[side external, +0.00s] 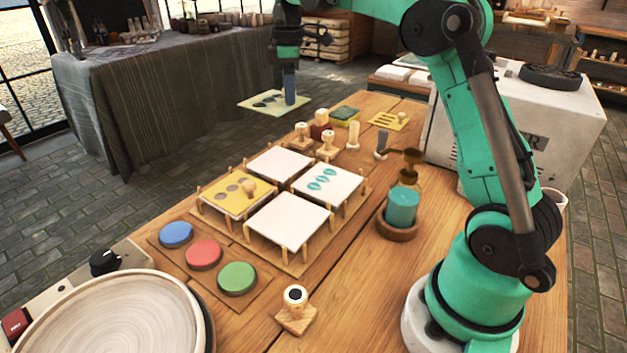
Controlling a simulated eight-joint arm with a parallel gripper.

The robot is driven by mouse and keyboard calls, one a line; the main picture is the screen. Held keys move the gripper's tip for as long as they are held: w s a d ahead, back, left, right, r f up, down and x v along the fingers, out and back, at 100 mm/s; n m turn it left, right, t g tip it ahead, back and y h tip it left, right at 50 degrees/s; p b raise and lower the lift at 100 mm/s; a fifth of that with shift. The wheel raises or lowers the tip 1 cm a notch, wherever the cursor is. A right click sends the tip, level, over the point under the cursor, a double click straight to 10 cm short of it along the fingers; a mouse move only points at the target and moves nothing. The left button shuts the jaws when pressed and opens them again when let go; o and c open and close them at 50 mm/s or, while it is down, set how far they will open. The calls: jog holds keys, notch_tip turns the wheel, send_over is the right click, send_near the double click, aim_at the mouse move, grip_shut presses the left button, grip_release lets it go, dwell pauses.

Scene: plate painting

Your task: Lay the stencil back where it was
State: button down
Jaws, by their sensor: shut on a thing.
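My gripper (289,72) is at the top middle, shut on the grey-blue upright handle of a pale yellow stencil (256,105). The stencil has dark oval cut-outs and hangs roughly level in the air, appearing beyond the far-left edge of the table. What lies directly beneath it cannot be told. A second yellow stencil (232,204) with round holes and a wooden knob lies on the front-left tile of the rack. A third yellow stencil (380,119) with slots lies at the back of the table.
A pegged rack holds white tiles (290,222); one bears teal oval prints (325,180). Wooden stamps (327,148), a green sponge (345,113) and a teal jar (402,208) stand nearby. Paint pads (204,253) and a wheel (110,312) are in front.

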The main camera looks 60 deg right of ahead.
aim_at(293, 167)
notch_tip(293, 167, down, 14)
jog(key=shift+r, duration=0.15)
dwell(0.4)
jog(key=c, duration=0.5)
grip_release()
jog(key=shift+c, duration=0.2)
